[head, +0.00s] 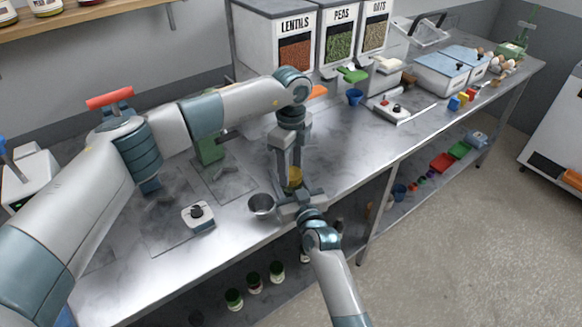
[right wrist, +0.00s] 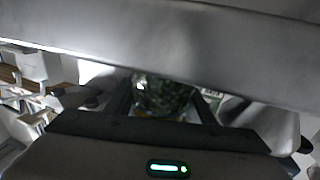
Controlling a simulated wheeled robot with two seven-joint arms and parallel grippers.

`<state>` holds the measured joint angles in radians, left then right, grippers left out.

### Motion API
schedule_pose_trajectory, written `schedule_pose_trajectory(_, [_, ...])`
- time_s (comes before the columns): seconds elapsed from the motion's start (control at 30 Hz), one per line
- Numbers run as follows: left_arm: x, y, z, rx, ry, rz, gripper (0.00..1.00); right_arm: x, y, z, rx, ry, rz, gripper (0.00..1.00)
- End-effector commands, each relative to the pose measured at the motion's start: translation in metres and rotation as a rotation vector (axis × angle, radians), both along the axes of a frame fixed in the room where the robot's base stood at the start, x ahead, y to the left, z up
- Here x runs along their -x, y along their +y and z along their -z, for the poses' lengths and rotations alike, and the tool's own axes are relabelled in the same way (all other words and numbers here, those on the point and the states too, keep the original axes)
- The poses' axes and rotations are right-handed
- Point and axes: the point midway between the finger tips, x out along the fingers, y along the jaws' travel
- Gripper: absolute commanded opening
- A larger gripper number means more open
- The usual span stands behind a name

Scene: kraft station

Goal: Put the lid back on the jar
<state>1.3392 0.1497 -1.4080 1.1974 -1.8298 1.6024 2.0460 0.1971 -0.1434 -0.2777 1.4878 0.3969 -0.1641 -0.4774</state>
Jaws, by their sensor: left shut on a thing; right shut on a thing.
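A yellow lid (head: 295,177) shows between the fingers of my left gripper (head: 288,172), which points straight down over the counter and is shut on it. My right gripper (head: 298,194) reaches in from the front just below and is shut on the jar. In the right wrist view the jar (right wrist: 163,96) is glass with dark green contents, between the two dark fingers. In the head view the jar is almost wholly hidden by the grippers. I cannot tell whether lid and jar touch.
A grey metal bowl (head: 262,205) stands just left of the grippers, and a small white box with a black knob (head: 198,215) further left. Bins of lentils (head: 294,50), peas and oats stand behind. The counter (head: 345,150) to the right is clear.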

Motion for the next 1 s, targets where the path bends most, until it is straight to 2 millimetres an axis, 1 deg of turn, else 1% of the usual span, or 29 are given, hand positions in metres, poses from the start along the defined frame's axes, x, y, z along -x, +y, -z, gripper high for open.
schedule_pose_trajectory(0.17, [-0.0004, 0.0001, -0.0004, 0.000, -0.001, 0.045, 0.18, 0.0003, 0.0001, 0.0007, 0.001, 0.001, 0.000, 0.00])
schedule_pose_trajectory(0.27, [-0.0007, 0.0003, -0.0006, 0.000, -0.002, 0.137, 0.18, 0.0003, 0.0001, 0.0007, 0.001, 0.001, 0.000, 0.00])
schedule_pose_trajectory(0.6, [-0.0010, 0.0005, -0.0003, -0.002, -0.003, 0.645, 0.18, 0.0003, 0.0001, 0.0007, 0.001, 0.001, 0.000, 0.00])
schedule_pose_trajectory(0.7, [-0.0008, 0.0004, -0.0001, -0.001, -0.003, 0.764, 0.18, 0.0003, 0.0001, 0.0007, 0.001, 0.001, 0.000, 0.00])
schedule_pose_trajectory(0.83, [-0.0007, 0.0003, -0.0001, 0.000, -0.002, 0.841, 0.18, 0.0003, 0.0002, 0.0007, 0.001, 0.001, 0.000, 0.00])
schedule_pose_trajectory(1.0, [-0.0007, 0.0003, 0.0000, 0.000, -0.002, 0.849, 0.18, 0.0003, 0.0001, 0.0007, 0.001, 0.001, 0.000, 0.00])
